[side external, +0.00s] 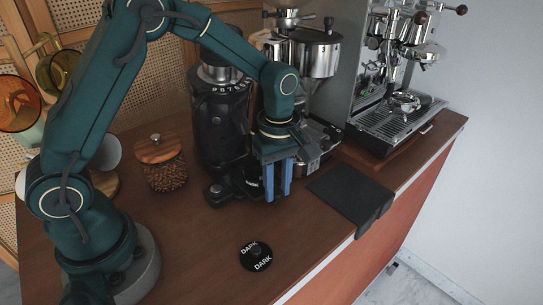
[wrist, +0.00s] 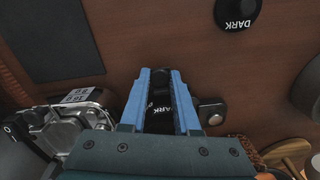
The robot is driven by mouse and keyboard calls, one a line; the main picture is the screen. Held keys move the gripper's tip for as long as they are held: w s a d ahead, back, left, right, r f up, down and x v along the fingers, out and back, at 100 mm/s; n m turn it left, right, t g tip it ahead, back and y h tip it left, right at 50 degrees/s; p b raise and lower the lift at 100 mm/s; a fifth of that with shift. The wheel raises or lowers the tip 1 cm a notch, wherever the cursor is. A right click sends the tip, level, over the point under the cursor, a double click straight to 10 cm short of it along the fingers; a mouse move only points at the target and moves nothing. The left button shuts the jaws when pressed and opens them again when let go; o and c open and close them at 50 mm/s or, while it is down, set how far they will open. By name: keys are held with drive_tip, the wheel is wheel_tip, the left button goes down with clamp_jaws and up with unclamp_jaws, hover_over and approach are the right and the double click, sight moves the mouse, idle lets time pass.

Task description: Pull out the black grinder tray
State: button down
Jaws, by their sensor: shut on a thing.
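The black grinder (side external: 218,125) stands upright on the wooden counter, behind and to the left of my gripper in the side view. The black tray (side external: 250,184), with a white DARK label, is low at the grinder's front. It also shows between the fingers in the wrist view (wrist: 160,108). My gripper (side external: 278,192) points down with its blue fingers at the tray. In the wrist view, my gripper (wrist: 161,76) is shut on the tray, one finger on each side. The fingers and palm hide much of the tray, and I cannot tell how far it sits in the grinder.
A round black DARK disc (side external: 256,256) lies on clear counter in front. A black mat (side external: 345,197) hangs over the counter edge to the right. A silver grinder (side external: 316,60) and espresso machine (side external: 400,95) stand behind. A wooden-lidded bean jar (side external: 161,164) is left.

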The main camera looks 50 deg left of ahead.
drive_tip(key=d, duration=0.4)
drive_tip(key=shift+d, duration=0.2)
drive_tip(key=c, duration=0.6)
unclamp_jaws()
drive_tip(key=shift+r, duration=0.1)
drive_tip(key=shift+r, duration=2.5)
